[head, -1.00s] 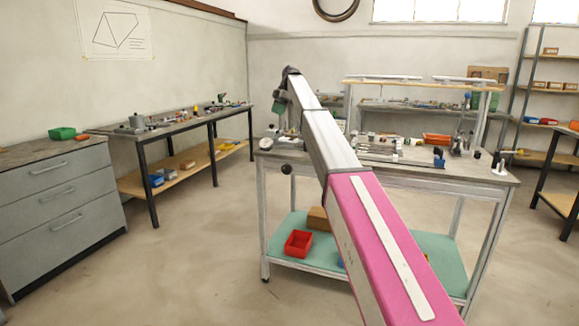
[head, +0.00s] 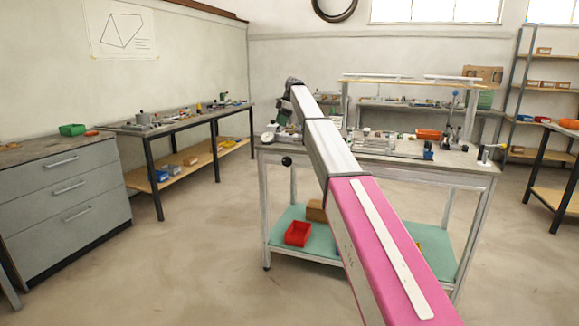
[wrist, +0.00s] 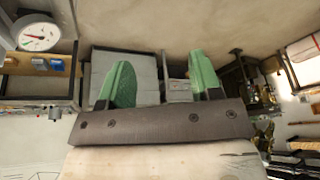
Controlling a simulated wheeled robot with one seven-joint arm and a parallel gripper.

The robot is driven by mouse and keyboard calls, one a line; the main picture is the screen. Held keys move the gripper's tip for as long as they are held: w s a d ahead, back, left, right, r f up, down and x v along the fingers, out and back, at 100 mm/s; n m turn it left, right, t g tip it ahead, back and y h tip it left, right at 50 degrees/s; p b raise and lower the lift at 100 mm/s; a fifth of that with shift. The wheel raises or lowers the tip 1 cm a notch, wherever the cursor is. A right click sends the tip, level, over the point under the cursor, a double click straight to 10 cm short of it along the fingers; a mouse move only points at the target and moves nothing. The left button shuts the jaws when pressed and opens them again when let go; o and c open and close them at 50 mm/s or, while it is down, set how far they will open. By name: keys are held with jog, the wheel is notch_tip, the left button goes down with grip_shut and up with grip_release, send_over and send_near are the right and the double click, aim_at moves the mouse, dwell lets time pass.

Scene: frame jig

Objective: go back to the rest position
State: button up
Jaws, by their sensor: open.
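My gripper shows in the wrist view (wrist: 162,82) with two green fingers wide apart and nothing between them. In the head view my arm reaches forward from the lower right, and its end is at the left end of the workbench (head: 462,166). The fingers are small and partly hidden there, and I cannot tell their exact height above the bench. A round white dial gauge (wrist: 38,35) is at the upper left of the wrist view, apart from the fingers.
A red bin (head: 298,233) sits on the workbench's green lower shelf. A grey drawer cabinet (head: 65,195) and a long side bench (head: 185,125) stand on the left. A shelf rack (head: 515,85) stands at the back right. The floor between cabinet and workbench is clear.

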jog(key=s+d+f+m, duration=0.35)
jog(key=s+f, duration=0.35)
jog(key=f, duration=0.3)
jog(key=s+d+f+m+h, duration=0.1)
jog(key=s+d+f+m, duration=0.25)
jog(key=s+f, duration=0.5)
jog(key=s+d+f+m, duration=0.3)
jog(key=s+d+f, duration=0.2)
jog(key=f, duration=0.6)
jog(key=s+d+f+m+h, duration=0.1)
jog(key=s+d+f+m, duration=0.2)
jog(key=s+f, duration=0.3)
jog(key=s+d+f+m+t+h, duration=0.1)
jog(key=s+d+f+m, duration=0.3)
jog(key=s, duration=1.1)
jog(key=s+d+f+m+h, duration=0.1)
jog(key=s+d+f+m, duration=0.2)
jog(key=s+f, duration=0.5)
jog(key=s, duration=0.3)
jog(key=shift+s+d+f+m, duration=0.2)
jog(key=shift+d+f+m, duration=0.1)
jog(key=shift+d, duration=0.1)
